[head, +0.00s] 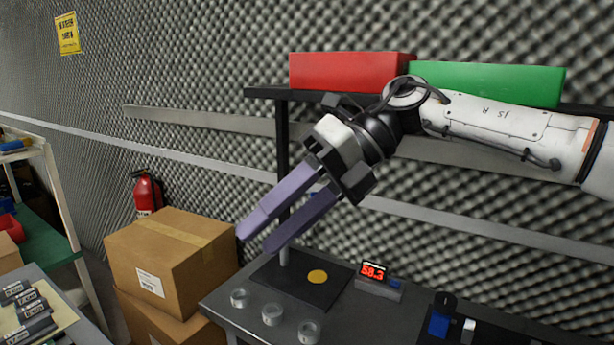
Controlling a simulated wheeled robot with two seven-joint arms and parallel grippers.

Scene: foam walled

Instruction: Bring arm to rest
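My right arm (500,125) comes in from the right edge, held up in front of the foam wall. My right gripper (256,242) has two long purple fingers pointing down and to the left. The fingers are apart with nothing between them. In the picture they hang above the black mat (335,285) on the grey table, and how high they are is hard to tell. My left arm and gripper are not in view.
A red box (345,71) and a green box (490,83) stand on a shelf behind the arm. The table (390,325) holds several small glass dishes (271,314), a yellow disc (317,276) and a red-digit display (373,273). Cardboard boxes (165,250) and a fire extinguisher (146,193) stand left.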

